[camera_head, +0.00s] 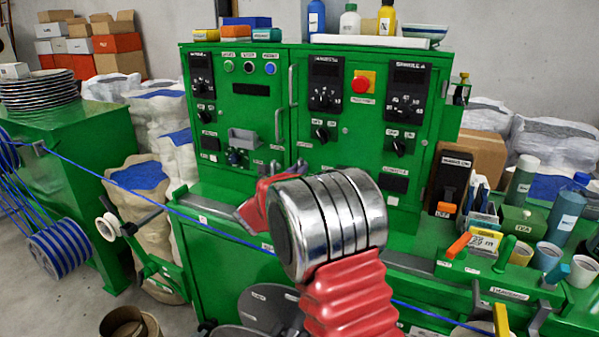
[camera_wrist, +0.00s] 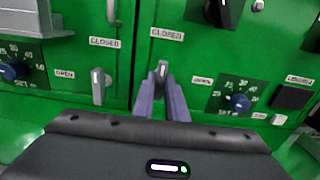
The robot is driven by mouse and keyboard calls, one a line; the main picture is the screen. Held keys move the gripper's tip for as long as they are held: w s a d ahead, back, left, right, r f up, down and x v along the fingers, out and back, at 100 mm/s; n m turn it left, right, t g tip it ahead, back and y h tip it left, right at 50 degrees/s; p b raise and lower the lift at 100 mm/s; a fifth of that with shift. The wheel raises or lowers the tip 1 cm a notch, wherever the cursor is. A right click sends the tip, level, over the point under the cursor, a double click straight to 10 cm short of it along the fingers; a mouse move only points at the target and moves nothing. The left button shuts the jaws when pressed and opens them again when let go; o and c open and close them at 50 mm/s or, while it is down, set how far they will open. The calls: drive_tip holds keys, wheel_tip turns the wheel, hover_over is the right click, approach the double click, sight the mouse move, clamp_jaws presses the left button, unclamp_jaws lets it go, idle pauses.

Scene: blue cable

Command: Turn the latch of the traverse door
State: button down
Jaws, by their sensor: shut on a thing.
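In the wrist view my gripper (camera_wrist: 161,80) is shut on a small grey latch (camera_wrist: 161,67) on the green cabinet front. This latch stands about upright, below a CLOSED label (camera_wrist: 167,34), with an OPEN label (camera_wrist: 203,80) to its right. A second grey latch (camera_wrist: 98,86) stands upright to the left, apart from my gripper, on the other side of the door seam, with its own CLOSED label (camera_wrist: 104,42) and OPEN label (camera_wrist: 65,74). I cannot read which door is the traverse door. In the head view my arm hides the gripped latch and my fingertips.
The green cabinet (camera_head: 240,120) carries dials, buttons and a red knob (camera_head: 363,84). In the wrist view a blue-knobbed dial (camera_wrist: 239,103) sits close right of my gripper. A blue cable (camera_head: 130,187) runs across in front. Cups and tools crowd the bench at right.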

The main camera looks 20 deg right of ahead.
drive_tip(key=c, duration=2)
unclamp_jaws()
drive_tip(key=shift+a+f, duration=0.1)
drive_tip(key=shift+f, duration=0.1)
drive_tip(key=shift+c, duration=0.2)
drive_tip(key=shift+o, duration=1.1)
drive_tip(key=shift+r, duration=0.1)
drive_tip(key=v, duration=1.3)
drive_tip(key=shift+s+a, duration=0.25)
